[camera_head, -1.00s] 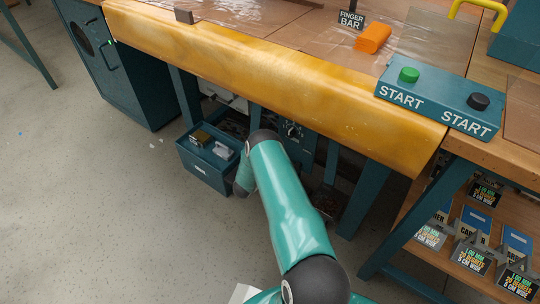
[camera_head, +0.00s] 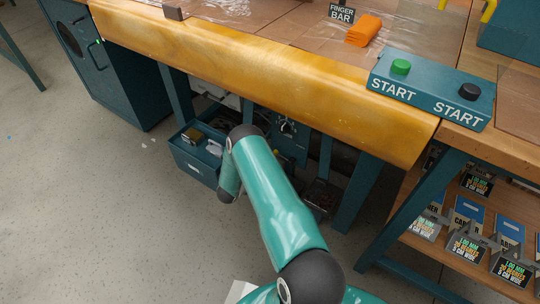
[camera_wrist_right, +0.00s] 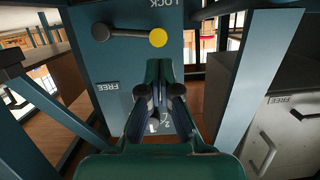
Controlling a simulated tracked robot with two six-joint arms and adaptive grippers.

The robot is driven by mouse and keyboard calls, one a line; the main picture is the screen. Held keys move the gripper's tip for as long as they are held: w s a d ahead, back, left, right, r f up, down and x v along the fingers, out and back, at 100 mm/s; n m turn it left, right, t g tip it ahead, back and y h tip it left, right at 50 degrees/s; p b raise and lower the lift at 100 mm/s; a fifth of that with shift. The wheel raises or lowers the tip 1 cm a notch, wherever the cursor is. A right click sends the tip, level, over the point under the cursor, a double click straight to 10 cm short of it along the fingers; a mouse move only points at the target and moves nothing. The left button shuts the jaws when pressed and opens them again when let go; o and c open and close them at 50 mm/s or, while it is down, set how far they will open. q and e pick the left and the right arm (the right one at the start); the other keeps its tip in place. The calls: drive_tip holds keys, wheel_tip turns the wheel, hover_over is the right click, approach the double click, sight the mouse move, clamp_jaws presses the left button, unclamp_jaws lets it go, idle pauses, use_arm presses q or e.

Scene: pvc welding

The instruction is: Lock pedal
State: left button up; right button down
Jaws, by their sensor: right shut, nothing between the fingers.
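In the right wrist view a teal panel (camera_wrist_right: 115,62) carries a grey lever (camera_wrist_right: 128,34) with a yellow knob (camera_wrist_right: 158,38). The lever lies nearly level, its knob at the right end. A LOCK label (camera_wrist_right: 163,3) is above the knob, and a FREE label (camera_wrist_right: 112,86) is lower left. My right gripper (camera_wrist_right: 158,88) is shut and empty, below the knob in the picture and apart from it. In the head view a dark, pedal-like part (camera_head: 322,195) is on the floor under the bench. My right arm hides the right gripper there. My left gripper is not in view.
The bench's yellow front edge (camera_head: 250,70) overhangs the space. A teal bin (camera_head: 195,163) stands left of my arm. Bench legs (camera_head: 357,190) flank the area, and a grey cabinet (camera_wrist_right: 285,125) is at right in the wrist view. Open floor lies left.

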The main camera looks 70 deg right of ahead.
drive_tip(key=v, duration=0.8)
drive_tip(key=shift+r, duration=0.2)
drive_tip(key=shift+w, duration=0.1)
